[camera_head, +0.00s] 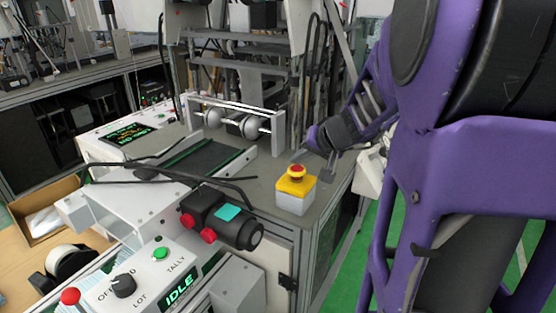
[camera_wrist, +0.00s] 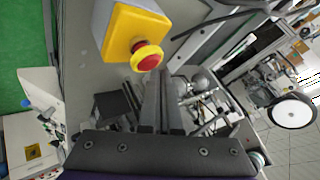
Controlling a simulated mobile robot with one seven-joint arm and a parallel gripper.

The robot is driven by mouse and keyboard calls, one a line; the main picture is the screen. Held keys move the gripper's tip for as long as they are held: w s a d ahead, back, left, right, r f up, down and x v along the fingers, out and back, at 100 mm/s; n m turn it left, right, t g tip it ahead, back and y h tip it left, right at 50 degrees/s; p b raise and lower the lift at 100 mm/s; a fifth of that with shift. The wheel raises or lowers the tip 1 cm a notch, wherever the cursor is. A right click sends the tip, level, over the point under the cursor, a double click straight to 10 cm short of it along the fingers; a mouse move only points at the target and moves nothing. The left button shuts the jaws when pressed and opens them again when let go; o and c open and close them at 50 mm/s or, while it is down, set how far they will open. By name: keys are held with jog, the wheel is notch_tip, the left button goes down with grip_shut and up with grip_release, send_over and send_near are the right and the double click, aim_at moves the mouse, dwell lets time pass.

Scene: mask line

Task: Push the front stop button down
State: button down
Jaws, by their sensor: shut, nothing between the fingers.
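The stop button is a red knob (camera_head: 297,171) on a yellow housing (camera_head: 295,187) over a pale grey box, standing at the machine table's front corner. In the wrist view the red knob (camera_wrist: 147,57) and yellow housing (camera_wrist: 135,32) are at the top, left of centre. My gripper (camera_head: 300,156) is just above and behind the knob in the head view. In the wrist view my gripper (camera_wrist: 161,75) has its fingers together and empty, their tips close to the knob. I cannot tell whether they touch it.
A black motor unit with red knobs (camera_head: 222,218) stands left of the button. A control panel (camera_head: 140,285) with an IDLE display and another red button (camera_head: 70,296) is at the lower left. A framed roller unit (camera_head: 235,122) stands behind. Green floor (camera_head: 375,250) lies to the right.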

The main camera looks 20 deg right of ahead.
aim_at(299, 170)
jog(key=shift+f, duration=0.4)
jog(key=shift+r, duration=0.1)
dwell(0.3)
jog(key=shift+r+p, duration=0.4)
jog(key=shift+r, duration=0.35)
jog(key=shift+r, duration=0.1)
jog(key=shift+r+p, duration=1.6)
jog(key=shift+r, duration=0.85)
